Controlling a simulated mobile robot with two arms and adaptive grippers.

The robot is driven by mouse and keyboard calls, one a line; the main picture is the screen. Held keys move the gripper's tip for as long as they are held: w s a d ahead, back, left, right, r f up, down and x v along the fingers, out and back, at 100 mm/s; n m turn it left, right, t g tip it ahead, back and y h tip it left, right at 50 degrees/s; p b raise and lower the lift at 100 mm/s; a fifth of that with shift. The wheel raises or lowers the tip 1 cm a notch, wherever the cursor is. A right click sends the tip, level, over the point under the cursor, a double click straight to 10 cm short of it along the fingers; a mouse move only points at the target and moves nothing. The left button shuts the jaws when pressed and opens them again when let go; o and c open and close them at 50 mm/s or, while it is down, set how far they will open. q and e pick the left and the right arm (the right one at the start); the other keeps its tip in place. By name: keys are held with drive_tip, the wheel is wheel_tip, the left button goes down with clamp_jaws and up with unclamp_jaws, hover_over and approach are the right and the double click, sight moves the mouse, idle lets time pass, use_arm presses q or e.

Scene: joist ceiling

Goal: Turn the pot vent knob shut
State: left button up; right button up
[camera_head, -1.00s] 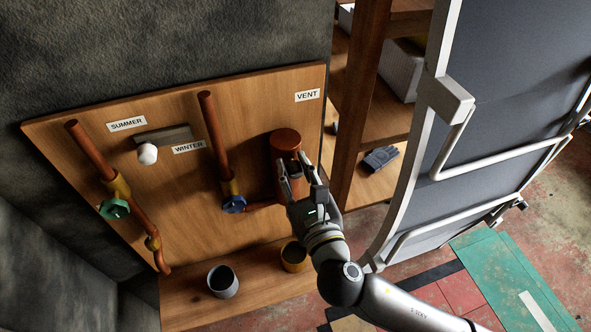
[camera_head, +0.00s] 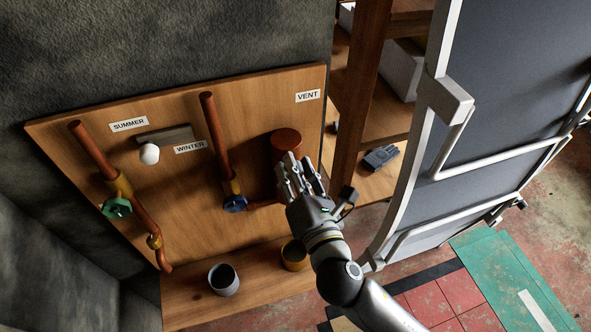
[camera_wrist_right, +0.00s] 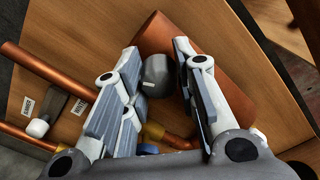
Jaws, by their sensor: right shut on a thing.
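The copper-coloured pot (camera_head: 286,142) is fixed on the wooden board below the VENT label (camera_head: 308,96). Its dark grey vent knob (camera_wrist_right: 157,76) shows in the right wrist view, with a small pale mark on it. My right gripper (camera_head: 300,172) is at the front of the pot and hides the knob in the head view. In the wrist view its fingers (camera_wrist_right: 157,54) stand on both sides of the knob, shut on it. My left gripper is not in view.
Left on the board (camera_head: 80,128) are two copper pipes with a green handwheel (camera_head: 116,208) and a blue one (camera_head: 234,203), plus a white-knobbed lever (camera_head: 149,154). A grey cup (camera_head: 223,280) and a yellow cup (camera_head: 294,256) stand below. A grey framed panel (camera_head: 510,110) stands close right.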

drive_tip(key=m, duration=0.5)
drive_tip(key=shift+r+m, duration=0.1)
drive_tip(key=shift+m, duration=0.2)
idle(0.4)
drive_tip(key=o, duration=1)
drive_tip(key=shift+o, duration=0.2)
drive_tip(key=v, duration=1.2)
